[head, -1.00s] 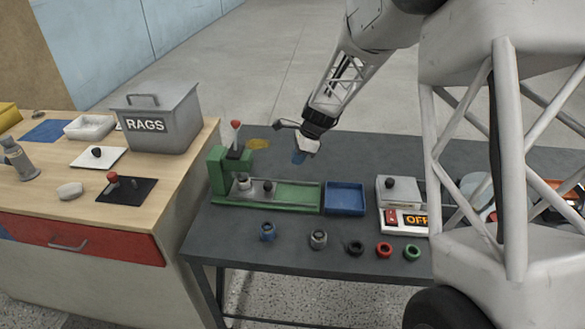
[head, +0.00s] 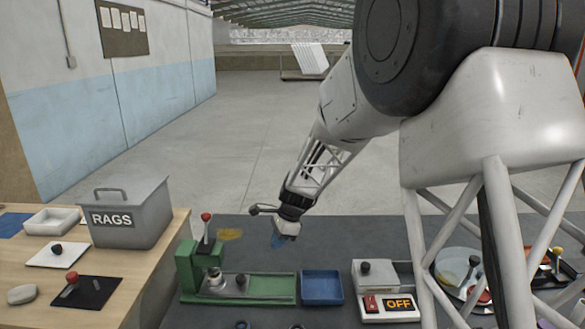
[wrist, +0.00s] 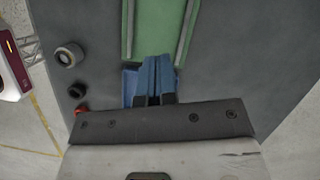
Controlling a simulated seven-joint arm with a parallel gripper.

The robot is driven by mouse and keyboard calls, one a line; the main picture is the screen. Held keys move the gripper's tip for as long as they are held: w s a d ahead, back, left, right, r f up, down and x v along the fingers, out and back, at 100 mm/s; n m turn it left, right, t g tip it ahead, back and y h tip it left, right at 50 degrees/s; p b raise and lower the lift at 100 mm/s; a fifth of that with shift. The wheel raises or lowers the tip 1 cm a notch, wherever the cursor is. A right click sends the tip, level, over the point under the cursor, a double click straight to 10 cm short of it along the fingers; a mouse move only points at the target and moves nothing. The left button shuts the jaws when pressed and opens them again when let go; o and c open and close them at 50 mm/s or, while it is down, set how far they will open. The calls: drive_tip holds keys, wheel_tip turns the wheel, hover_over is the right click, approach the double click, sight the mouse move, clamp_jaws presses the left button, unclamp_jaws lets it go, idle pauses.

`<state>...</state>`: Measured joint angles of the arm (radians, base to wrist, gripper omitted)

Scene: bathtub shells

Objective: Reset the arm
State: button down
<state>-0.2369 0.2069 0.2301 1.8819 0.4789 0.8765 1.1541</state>
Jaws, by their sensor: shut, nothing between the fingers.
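My gripper (head: 279,241) is above the back part of the dark table (head: 340,235), pointing down, behind the green fixture (head: 265,287) and the blue tray (head: 322,287). In the wrist view my gripper (wrist: 153,95) has its two blue fingers together with nothing between them. Below them in that view are the blue tray (wrist: 130,85) and the green fixture (wrist: 155,30). The fingers hide part of the tray.
A wooden bench at left holds the grey RAGS bin (head: 125,212) and a black plate (head: 86,291) with a red knob. An OFF switch box (head: 388,305) stands right of the blue tray. Rings (wrist: 69,55) lie along the table's edge.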

drive_tip(key=s+d+r+n+t+h, duration=0.1)
drive_tip(key=s+d+r+n, duration=0.2)
drive_tip(key=s+d+r, duration=0.45)
drive_tip(key=s+d+r+n+t+h, duration=0.1)
drive_tip(key=s+d+r+n, duration=0.3)
drive_tip(key=s, duration=0.7)
drive_tip(key=s+d+r+n+t+h, duration=0.1)
drive_tip(key=s+d+r+n, duration=0.25)
drive_tip(key=s+d, duration=0.5)
drive_tip(key=s+d+n+h, duration=0.1)
drive_tip(key=s+d+n, duration=0.2)
drive_tip(key=s, duration=1.1)
drive_tip(key=shift+s+d+r+t, duration=0.15)
drive_tip(key=shift+s+d+t, duration=0.2)
drive_tip(key=shift+d, duration=0.2)
